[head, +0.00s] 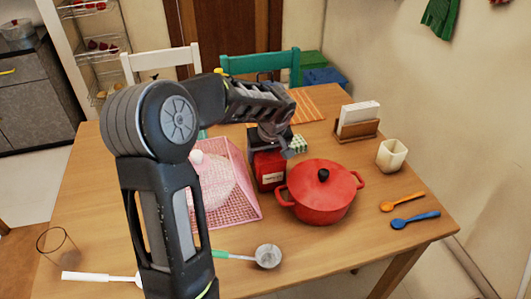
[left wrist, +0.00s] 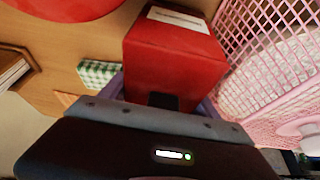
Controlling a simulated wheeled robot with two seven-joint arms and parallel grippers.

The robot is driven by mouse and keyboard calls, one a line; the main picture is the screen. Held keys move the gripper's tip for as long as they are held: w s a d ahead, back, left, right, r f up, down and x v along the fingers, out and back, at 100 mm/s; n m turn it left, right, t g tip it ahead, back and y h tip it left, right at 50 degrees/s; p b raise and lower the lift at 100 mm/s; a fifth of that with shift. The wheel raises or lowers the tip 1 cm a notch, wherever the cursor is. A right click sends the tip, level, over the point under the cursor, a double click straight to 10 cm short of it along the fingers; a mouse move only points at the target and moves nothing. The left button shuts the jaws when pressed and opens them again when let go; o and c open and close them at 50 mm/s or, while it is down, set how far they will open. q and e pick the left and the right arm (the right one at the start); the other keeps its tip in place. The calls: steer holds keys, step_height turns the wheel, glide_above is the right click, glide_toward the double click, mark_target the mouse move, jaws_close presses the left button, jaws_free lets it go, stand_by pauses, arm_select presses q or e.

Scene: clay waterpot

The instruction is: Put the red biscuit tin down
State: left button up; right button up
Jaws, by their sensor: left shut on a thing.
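The red biscuit tin (head: 270,172) is a boxy red container with a pale label, upright at the middle of the wooden table, between the pink mesh cover and the red pot. My left gripper (head: 270,142) is over its top and shut on it. In the left wrist view the tin (left wrist: 175,62) fills the space in front of the gripper (left wrist: 162,105), with its pale label at the far end. The gripper hides the tin's top in the head view. I cannot tell whether its base touches the table. My right gripper is not in view.
A red pot (head: 322,193) with a black knob stands close to the tin's right. A pink mesh cover (head: 248,207) is close on its left. A green-checked item (head: 298,143) lies behind. A ladle (head: 267,257) lies in front, and spoons (head: 415,219) lie right.

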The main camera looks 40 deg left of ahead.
arm_select(q)
steer(key=shift+f, duration=0.15)
steer(key=o, duration=1.7)
steer(key=shift+o, duration=0.2)
steer(key=shift+d+r, duration=0.1)
steer(key=shift+r, duration=0.45)
steer(key=v, duration=1.1)
steer(key=shift+s+d+r, duration=0.1)
steer(key=shift+o, duration=0.4)
